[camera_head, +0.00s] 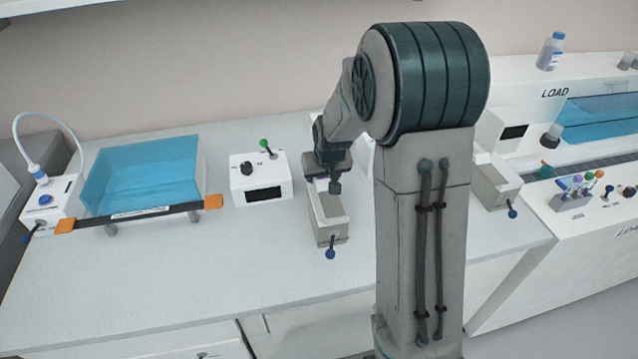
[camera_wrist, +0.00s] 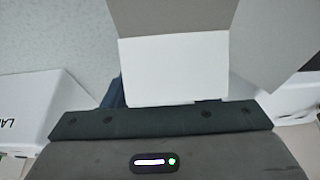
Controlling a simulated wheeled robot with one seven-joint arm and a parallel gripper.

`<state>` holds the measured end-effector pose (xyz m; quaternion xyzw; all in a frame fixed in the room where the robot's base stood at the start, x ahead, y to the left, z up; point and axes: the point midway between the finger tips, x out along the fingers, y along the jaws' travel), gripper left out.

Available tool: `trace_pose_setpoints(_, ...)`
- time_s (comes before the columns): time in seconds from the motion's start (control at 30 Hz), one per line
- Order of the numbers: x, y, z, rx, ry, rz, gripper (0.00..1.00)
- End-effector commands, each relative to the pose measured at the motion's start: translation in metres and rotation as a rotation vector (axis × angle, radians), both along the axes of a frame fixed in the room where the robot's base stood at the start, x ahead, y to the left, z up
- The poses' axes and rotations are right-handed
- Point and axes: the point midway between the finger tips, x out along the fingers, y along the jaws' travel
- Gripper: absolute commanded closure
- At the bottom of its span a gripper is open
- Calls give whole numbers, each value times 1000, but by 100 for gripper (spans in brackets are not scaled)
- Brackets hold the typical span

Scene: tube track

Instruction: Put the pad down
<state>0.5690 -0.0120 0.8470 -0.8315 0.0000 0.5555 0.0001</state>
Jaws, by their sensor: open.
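My gripper (camera_head: 334,186) points down over the back part of a small grey open-topped box (camera_head: 328,231) with a blue-knobbed lever, on the white bench. My gripper is open. In the wrist view its dark body (camera_wrist: 158,122) runs across the lower part, with the fingers mostly hidden. Above it in that view are a white face (camera_wrist: 178,68) and a grey face (camera_wrist: 170,16), seemingly of the box. I cannot make out a separate pad in either view. I cannot tell whether the fingertips touch anything.
A blue tray (camera_head: 145,172) with an orange-ended bar stands on the left of the bench. A white control box (camera_head: 260,178) with a green-knobbed lever is left of my gripper. A white LOAD machine (camera_head: 530,115) stands right. The bench front-left is clear.

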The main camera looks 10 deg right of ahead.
Motion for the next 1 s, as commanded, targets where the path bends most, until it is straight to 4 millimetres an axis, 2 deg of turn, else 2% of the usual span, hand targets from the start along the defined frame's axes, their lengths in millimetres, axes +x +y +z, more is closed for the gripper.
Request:
trace_pose_setpoints(0.1, 0, 0, 0, 0, 0, 0, 47)
trace_pose_setpoints(0.13, 0, 0, 0, 0, 0, 0, 50)
trace_pose_setpoints(0.3, 0, 0, 0, 0, 0, 0, 95)
trace_pose_setpoints(0.37, 0, 0, 0, 0, 0, 0, 95)
trace_pose_setpoints(0.4, 0, 0, 0, 0, 0, 0, 99)
trace_pose_setpoints(0.73, 0, 0, 7, 0, -1, 0, 99)
trace_pose_setpoints(0.87, 0, 0, 23, 0, -4, 0, 99)
trace_pose_setpoints(0.97, 1, 0, 44, 0, -6, 0, 99)
trace_pose_setpoints(1.0, -4, -9, 48, -1, -4, -6, 99)
